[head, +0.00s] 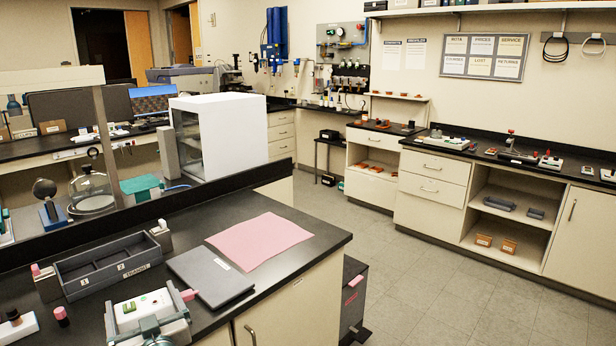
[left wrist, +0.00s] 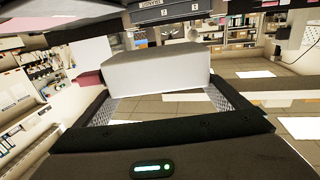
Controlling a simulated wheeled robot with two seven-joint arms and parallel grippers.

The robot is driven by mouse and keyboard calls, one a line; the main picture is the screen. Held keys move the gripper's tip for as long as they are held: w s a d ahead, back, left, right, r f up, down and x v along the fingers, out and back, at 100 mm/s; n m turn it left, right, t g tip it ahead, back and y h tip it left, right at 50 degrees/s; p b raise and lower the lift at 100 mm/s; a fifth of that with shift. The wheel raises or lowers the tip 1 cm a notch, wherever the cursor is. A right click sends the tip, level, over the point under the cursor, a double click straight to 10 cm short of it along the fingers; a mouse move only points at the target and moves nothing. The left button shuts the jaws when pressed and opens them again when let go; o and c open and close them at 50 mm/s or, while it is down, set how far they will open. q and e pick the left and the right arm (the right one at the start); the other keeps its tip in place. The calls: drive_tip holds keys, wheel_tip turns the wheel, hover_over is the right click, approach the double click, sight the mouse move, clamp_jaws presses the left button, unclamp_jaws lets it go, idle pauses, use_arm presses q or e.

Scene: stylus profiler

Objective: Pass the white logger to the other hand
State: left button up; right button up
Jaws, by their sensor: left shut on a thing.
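The white logger (left wrist: 155,68) is a plain pale block between the two black fingers of my left gripper (left wrist: 160,90) in the left wrist view. The mesh inner pads lie along its two sides, and the gripper is shut on it. In the head view the logger (head: 143,305) seems to be the white body with small green marks at the bottom left, over the bench front. My left gripper (head: 146,309) is around it there, partly cut off by the frame. My right gripper is in neither view.
A grey divided tray (head: 108,268) with numbered compartments stands behind the logger on the black bench. A dark grey flat plate (head: 210,277) and a pink mat (head: 259,240) lie to the right. Small pink-topped items (head: 45,283) stand at the left.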

use_arm(q)
drive_tip(key=s+d+f+m+t+h, duration=0.1)
drive_tip(key=s+d+m+h, duration=0.2)
drive_tip(key=d, duration=0.5)
drive_tip(key=s+d+m+t+h, duration=0.2)
drive_tip(key=s+d+m+h, duration=0.2)
drive_tip(key=s+d+h, duration=0.2)
drive_tip(key=shift+s+d+f+h, duration=0.25)
drive_tip(key=shift+d+f+h, duration=0.15)
drive_tip(key=shift+d+h, duration=0.45)
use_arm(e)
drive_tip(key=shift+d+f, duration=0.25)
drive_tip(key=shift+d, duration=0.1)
use_arm(q)
drive_tip(key=d+r+m+g+h, duration=0.2)
drive_tip(key=d+r+m+h, duration=0.1)
drive_tip(key=d, duration=0.5)
drive_tip(key=d+r+m+g+h, duration=0.1)
drive_tip(key=d+r+m+h, duration=0.2)
drive_tip(key=d+m+h, duration=0.2)
drive_tip(key=shift+d+r+g+h, duration=0.3)
drive_tip(key=shift+d+g+h, duration=0.1)
drive_tip(key=shift+d+h, duration=1.55)
drive_tip(key=shift+s+d, duration=0.1)
drive_tip(key=shift+d, duration=0.05)
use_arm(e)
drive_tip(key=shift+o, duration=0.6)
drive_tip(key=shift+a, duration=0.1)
